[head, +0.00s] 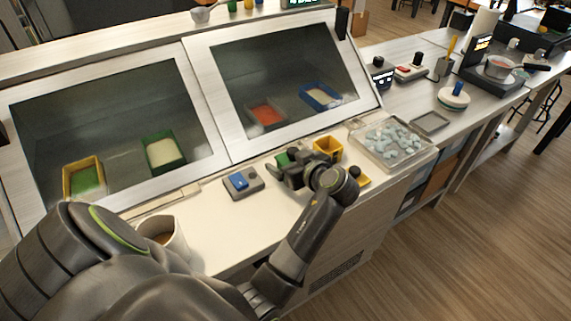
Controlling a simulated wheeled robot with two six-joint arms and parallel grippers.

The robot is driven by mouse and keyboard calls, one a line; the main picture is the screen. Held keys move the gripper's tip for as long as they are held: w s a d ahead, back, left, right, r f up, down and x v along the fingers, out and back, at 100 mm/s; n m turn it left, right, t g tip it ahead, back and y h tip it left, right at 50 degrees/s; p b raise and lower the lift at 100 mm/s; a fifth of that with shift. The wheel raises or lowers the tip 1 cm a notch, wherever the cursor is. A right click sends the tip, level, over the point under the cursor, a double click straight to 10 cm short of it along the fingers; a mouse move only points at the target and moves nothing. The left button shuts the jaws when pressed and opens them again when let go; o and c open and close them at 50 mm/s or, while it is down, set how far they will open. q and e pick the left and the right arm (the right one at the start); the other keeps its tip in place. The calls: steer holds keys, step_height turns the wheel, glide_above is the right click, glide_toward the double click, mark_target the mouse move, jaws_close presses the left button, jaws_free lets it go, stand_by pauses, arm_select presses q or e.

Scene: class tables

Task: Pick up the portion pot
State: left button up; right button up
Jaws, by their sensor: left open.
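A small yellow square pot (328,147) stands on the pale counter, just behind my left wrist. A small green item (283,159), perhaps another pot, is mostly hidden by my left gripper. I cannot tell for sure which of the two is the portion pot. My left gripper (284,176) is open, low over the counter and pointing left, close to the green item. Whether it touches the green item is not clear. My right gripper is not in view.
A grey block with a blue top (241,183) lies left of the gripper. A clear tray of pale blue pieces (426,156) is at the right. A cup (176,237) stands near my arm. Slanted glass panels (277,87) rise behind, with colored trays inside.

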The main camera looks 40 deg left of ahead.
arm_select(q)
steer(key=shift+w+a+f, duration=0.1)
steer(key=shift+a, duration=0.05)
steer(key=shift+d, duration=0.2)
steer(key=shift+s+d+r, duration=0.2)
steer(key=shift+d+r, duration=0.15)
steer(key=shift+d, duration=0.15)
steer(key=c, duration=0.5)
steer(key=shift+a, duration=0.1)
steer(key=shift+c, duration=1.4)
steer(key=shift+a+f, duration=0.1)
steer(key=shift+c, duration=1.9)
steer(key=shift+r, duration=0.2)
step_height(320, 180, up, 8)
steer(key=shift+w+r+b, duration=0.1)
steer(key=shift+r+b, duration=0.15)
steer(key=shift+b, duration=0.4)
steer(key=c, duration=0.6)
steer(key=shift+r, duration=0.6)
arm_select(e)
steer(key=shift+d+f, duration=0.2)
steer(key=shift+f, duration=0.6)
arm_select(q)
steer(key=o, duration=1.6)
steer(key=shift+c, duration=0.2)
